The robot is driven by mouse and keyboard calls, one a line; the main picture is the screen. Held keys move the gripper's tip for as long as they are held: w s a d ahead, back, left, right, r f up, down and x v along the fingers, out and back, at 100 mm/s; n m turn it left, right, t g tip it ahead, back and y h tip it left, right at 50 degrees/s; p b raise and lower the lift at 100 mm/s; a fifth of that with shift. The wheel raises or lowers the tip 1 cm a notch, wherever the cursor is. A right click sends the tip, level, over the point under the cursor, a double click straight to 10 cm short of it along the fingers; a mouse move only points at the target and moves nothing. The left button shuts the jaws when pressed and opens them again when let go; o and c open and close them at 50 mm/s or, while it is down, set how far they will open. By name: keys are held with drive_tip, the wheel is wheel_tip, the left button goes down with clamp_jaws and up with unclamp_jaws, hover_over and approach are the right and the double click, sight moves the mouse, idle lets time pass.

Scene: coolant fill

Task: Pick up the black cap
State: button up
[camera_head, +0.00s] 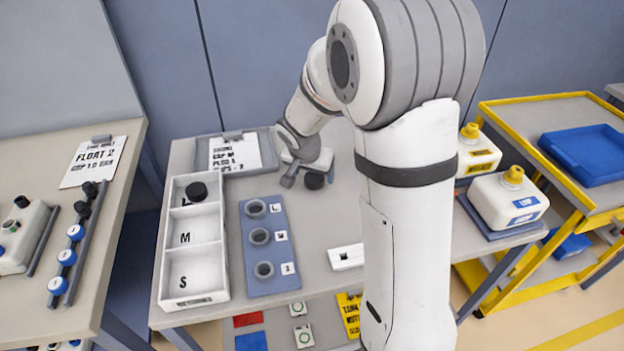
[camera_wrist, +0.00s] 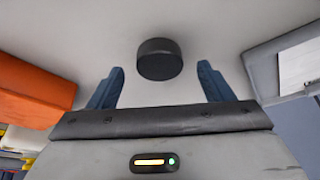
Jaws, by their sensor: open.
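A round black cap (camera_head: 314,181) stands on the grey table, right beside my gripper (camera_head: 302,178). In the wrist view the black cap (camera_wrist: 160,58) sits ahead, centred between the two blue fingertips of my gripper (camera_wrist: 161,72). The fingers are spread wide, with clear gaps on both sides of the cap, and hold nothing. Another black cap (camera_head: 196,191) lies in the L compartment of the white sorting tray (camera_head: 222,270) to the left.
A blue-grey block with several grey rings (camera_head: 284,270) stands left of my arm. A clipboard (camera_head: 270,160) lies behind. White jugs with yellow caps (camera_head: 508,203) stand at the right. Black and blue caps line a rack (camera_head: 72,258) on the left table.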

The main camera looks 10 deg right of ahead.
sight(314, 177)
drive_tip(key=x, duration=0.3)
drive_tip(key=shift+f, duration=0.1)
drive_tip(key=shift+c, duration=0.2)
drive_tip(key=c, duration=1)
